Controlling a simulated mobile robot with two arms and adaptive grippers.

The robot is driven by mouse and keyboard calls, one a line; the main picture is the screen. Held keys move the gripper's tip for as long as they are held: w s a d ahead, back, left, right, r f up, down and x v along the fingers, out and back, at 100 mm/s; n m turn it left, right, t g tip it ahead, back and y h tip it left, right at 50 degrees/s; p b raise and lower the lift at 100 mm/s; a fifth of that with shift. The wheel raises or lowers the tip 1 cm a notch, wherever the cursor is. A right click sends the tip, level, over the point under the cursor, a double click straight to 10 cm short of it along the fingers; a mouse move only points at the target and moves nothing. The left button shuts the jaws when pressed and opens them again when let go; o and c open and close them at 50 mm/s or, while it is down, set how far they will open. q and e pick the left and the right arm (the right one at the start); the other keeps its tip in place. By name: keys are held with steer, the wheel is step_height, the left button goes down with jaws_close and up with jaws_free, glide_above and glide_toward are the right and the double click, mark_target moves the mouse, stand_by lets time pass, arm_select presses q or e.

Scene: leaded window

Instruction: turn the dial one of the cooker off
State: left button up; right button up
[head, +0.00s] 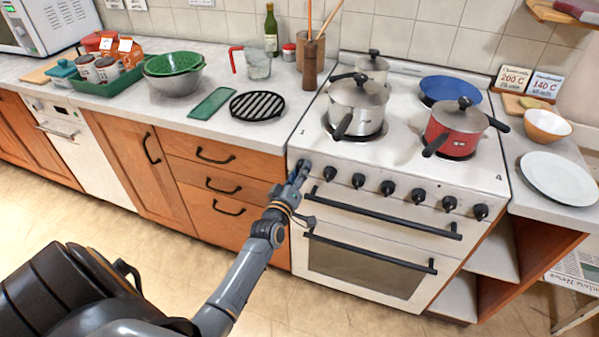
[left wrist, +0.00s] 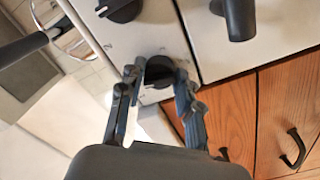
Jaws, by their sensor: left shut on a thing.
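The white cooker (head: 405,152) stands right of the wooden units, with a row of black dials along its front panel. My left gripper (head: 298,176) is at the leftmost dial (head: 304,164), which it partly hides in the head view. In the left wrist view my left gripper (left wrist: 160,76) has one finger on each side of that black dial (left wrist: 159,66), shut on it. A neighbouring dial (left wrist: 120,9) shows at the top of that view. I cannot read the dial's setting. My right gripper is in neither view.
A steel pot (head: 356,107) and a red pot (head: 458,130) stand on the hob, their handles near the front. The oven handle (head: 385,215) runs just below the dials. The floor (head: 190,240) before the units is clear.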

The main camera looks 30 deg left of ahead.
arm_select(q)
steer(key=shift+n, duration=1.1)
steer(key=o, duration=1.1)
steer(key=shift+o, duration=0.2)
steer(key=v, duration=1.2)
